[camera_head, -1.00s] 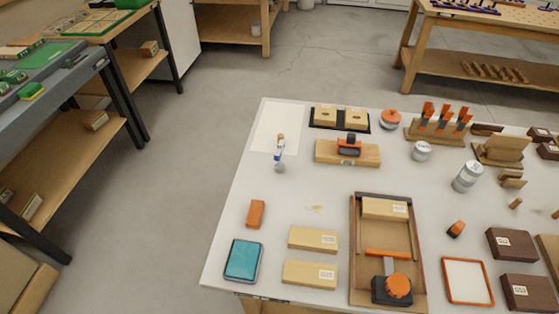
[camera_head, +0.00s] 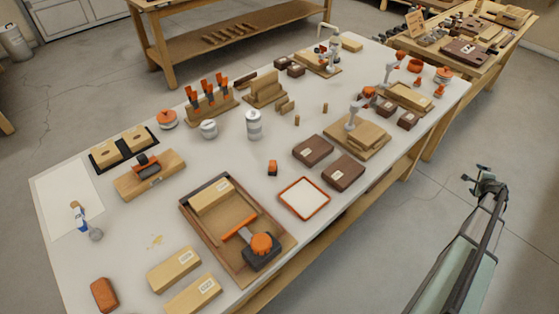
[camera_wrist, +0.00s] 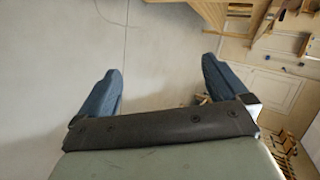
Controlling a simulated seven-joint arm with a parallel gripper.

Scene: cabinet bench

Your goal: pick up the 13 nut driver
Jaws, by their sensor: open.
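My gripper (camera_head: 484,184) is at the right of the head view, over the bare floor beside the long workbench. In the wrist view my gripper (camera_wrist: 161,75) shows two blue fingers spread wide with nothing between them. I cannot make out a nut driver marked 13 in any view. Several orange-handled tools (camera_head: 209,92) stand upright in a wooden rack (camera_head: 212,109) at the back of the white bench top. Their type and any size marks are too small to tell. My gripper is well apart from them.
The white bench (camera_head: 135,205) is crowded with wooden blocks, a wooden tray (camera_head: 205,228), an orange-rimmed tray (camera_head: 304,198), cans (camera_head: 254,125) and dark boxes. A second bench (camera_head: 470,45) with tools stands at the back right. The floor (camera_head: 440,140) between is clear.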

